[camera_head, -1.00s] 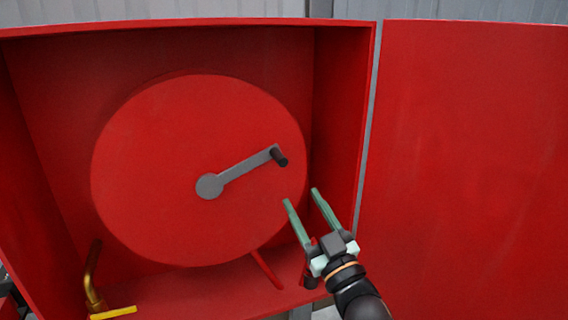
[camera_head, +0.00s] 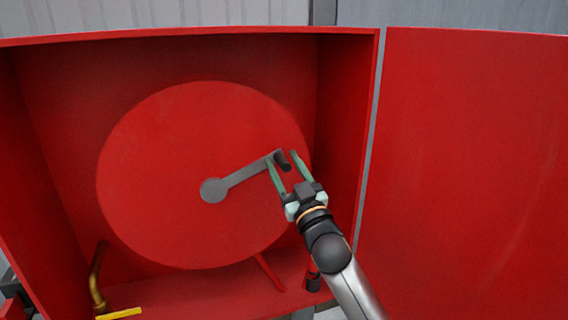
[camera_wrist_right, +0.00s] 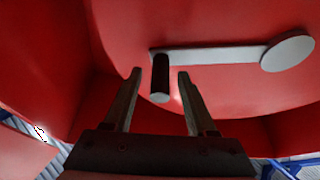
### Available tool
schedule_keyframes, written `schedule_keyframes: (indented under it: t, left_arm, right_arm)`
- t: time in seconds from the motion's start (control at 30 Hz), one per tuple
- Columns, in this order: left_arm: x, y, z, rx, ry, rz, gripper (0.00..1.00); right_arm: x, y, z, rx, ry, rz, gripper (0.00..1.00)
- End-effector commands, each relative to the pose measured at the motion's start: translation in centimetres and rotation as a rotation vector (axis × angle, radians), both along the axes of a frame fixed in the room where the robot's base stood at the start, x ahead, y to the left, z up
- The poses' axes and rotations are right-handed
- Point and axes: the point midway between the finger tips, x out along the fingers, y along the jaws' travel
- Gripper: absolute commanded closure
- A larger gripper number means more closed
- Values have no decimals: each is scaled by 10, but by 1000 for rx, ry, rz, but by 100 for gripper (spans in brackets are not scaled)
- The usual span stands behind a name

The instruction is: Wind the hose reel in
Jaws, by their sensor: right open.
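The red hose reel (camera_head: 190,130) is a large disc inside an open red cabinet. A grey crank arm (camera_head: 246,174) runs from its hub (camera_head: 213,190) up and right to a dark crank handle (camera_head: 284,161). My right gripper (camera_head: 281,158) is open, its green fingers on either side of the handle in the head view. In the right wrist view the dark handle (camera_wrist_right: 160,78) shows between the two fingertips (camera_wrist_right: 160,74), with gaps on both sides. The grey crank (camera_wrist_right: 210,56) shows there too. The left gripper is not in view.
The cabinet (camera_head: 345,130) has a right side wall close to my gripper. Its open door (camera_head: 470,150) fills the right side. A brass pipe (camera_head: 97,278) with a yellow lever (camera_head: 120,313) stands at lower left. A red support leg (camera_head: 268,271) is under the reel.

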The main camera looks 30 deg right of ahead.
Motion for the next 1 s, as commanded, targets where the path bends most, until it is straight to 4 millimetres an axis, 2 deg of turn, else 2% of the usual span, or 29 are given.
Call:
schedule_keyframes:
  t: [0.3,0.8,1.0]
  left_arm:
    - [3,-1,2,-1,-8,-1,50]
    - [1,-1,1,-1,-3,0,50]
    - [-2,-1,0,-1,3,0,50]
  right_arm:
    - [2,0,1,0,0,0,43]
    - [2,0,1,0,0,0,98]
    - [2,0,1,0,0,0,100]
